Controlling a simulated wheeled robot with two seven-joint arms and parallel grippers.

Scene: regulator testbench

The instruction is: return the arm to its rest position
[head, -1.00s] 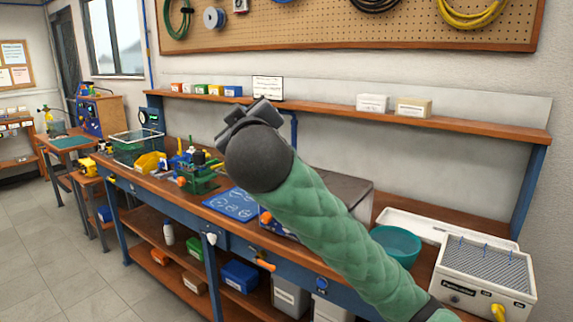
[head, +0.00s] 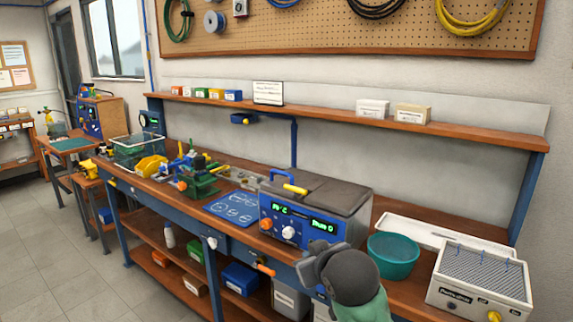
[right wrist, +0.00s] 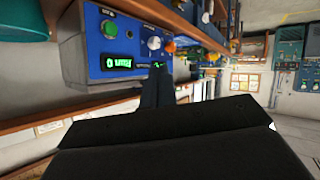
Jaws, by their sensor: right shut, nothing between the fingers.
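My right gripper (head: 314,262) shows low in the head view, in front of the workbench's front edge, below the blue bath unit. My dark wrist and green-sleeved arm come up from the bottom of the picture behind it. In the right wrist view the dark fingers (right wrist: 156,92) are together with nothing between them, and they point toward the bench front. They look apart from the bath unit, though the exact gap is hard to judge. My left gripper is not in view.
The blue bath unit (head: 300,222) with a grey lid stands on the bench. Right of it are a teal bowl (head: 393,257), a white tray (head: 428,231) and a white box unit (head: 478,282). A blue mat (head: 233,208) lies to its left. The floor (head: 75,265) at left is clear.

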